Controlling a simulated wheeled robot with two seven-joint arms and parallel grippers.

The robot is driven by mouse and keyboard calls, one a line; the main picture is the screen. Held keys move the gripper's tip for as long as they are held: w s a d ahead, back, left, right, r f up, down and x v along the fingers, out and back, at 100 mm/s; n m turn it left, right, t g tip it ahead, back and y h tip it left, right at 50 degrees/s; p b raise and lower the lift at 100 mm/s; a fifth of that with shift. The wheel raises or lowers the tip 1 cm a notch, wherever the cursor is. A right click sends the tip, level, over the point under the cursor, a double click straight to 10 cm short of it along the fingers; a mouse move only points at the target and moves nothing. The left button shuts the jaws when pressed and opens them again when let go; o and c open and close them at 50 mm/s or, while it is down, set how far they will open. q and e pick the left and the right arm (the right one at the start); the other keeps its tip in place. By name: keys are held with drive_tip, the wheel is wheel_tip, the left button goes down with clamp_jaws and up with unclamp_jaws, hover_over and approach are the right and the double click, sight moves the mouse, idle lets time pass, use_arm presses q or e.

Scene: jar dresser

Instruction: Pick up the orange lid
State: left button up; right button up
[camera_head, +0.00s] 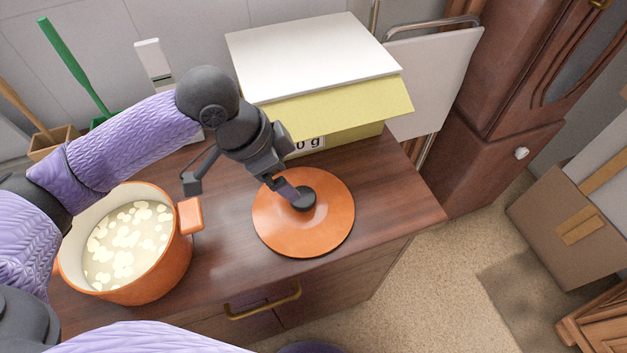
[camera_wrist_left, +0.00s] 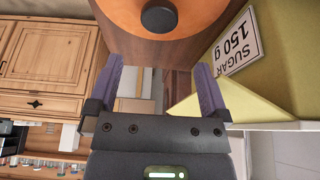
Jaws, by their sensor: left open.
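The orange lid (camera_head: 330,224) lies flat on the brown dresser top, right of the orange pot, with its dark round knob (camera_head: 304,199) facing up. In the left wrist view, my left gripper (camera_wrist_left: 157,68) is open and empty. The lid (camera_wrist_left: 205,12) and knob (camera_wrist_left: 158,19) show there at the top edge, beyond the fingertips and roughly centred between them. Contact with the lid cannot be told. My right gripper is not in view.
An orange pot (camera_head: 152,284) with pale contents stands left of the lid. A yellow sugar box (camera_head: 345,134) stands just behind the lid, with a white board (camera_head: 310,58) above it. The dresser top (camera_head: 395,205) is clear right of the lid, up to its edge.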

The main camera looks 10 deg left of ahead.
sight(302, 196)
use_arm(q)
drive_tip(key=b+x, duration=0.1)
drive_tip(key=x, duration=0.2)
drive_tip(key=b+x, duration=0.2)
drive_tip(key=x, duration=0.1)
drive_tip(key=b+x, duration=0.2)
drive_tip(key=x, duration=0.2)
drive_tip(key=shift+s+a+f, duration=0.15)
drive_tip(key=shift+s+a, duration=0.15)
drive_tip(key=shift+a, duration=0.05)
drive_tip(key=shift+c, duration=0.7)
clamp_jaws()
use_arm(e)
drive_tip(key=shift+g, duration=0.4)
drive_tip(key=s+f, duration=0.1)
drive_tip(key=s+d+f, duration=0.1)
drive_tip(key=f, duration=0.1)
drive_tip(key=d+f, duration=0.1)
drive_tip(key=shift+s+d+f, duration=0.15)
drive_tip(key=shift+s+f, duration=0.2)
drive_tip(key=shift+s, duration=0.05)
